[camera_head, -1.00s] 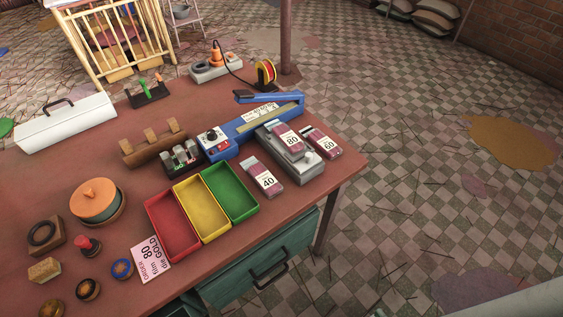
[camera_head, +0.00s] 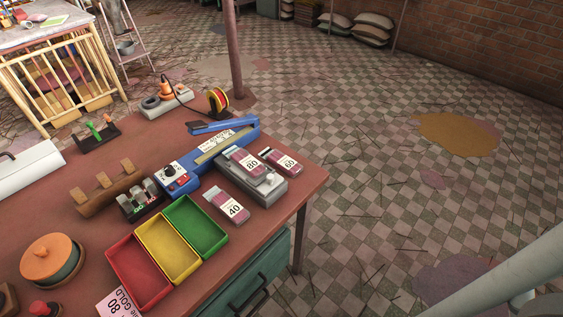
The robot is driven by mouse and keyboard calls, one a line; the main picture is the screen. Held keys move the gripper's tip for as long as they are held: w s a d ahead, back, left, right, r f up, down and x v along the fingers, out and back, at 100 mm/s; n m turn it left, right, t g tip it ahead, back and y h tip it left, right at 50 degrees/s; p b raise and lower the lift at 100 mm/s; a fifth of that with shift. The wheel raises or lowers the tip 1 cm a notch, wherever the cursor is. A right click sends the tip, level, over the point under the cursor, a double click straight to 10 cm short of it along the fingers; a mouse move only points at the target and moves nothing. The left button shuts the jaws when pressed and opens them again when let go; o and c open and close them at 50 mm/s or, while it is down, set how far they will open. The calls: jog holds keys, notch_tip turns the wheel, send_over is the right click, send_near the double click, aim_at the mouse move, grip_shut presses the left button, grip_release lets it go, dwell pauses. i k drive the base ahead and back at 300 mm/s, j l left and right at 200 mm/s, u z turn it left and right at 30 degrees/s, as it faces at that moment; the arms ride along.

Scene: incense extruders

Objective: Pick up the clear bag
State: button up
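Three small packets with purple contents and white number labels are near the table's right corner; they look like clear bags, but I cannot tell which one the task means. The packet marked 80 (camera_head: 243,161) lies on a grey flat device. The packet marked 60 (camera_head: 280,160) lies to its right, close to the table's edge. The packet marked 40 (camera_head: 227,206) lies on the table to the left of the grey device. My gripper is not in view.
A blue sealer (camera_head: 170,176) with a raised arm stands behind the packets. Red (camera_head: 138,272), yellow (camera_head: 167,248) and green (camera_head: 195,227) trays lie to the left. A post (camera_head: 234,50) rises behind the table. The checkered floor to the right is open.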

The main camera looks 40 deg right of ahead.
aim_at(289, 165)
jog(key=k+l, duration=0.1)
jog(key=l, duration=0.35)
jog(key=k+l+u, duration=0.1)
jog(key=l, duration=0.35)
jog(key=k+l, duration=0.1)
jog(key=l, duration=0.3)
jog(key=k+l+u, duration=0.1)
jog(key=l, duration=0.35)
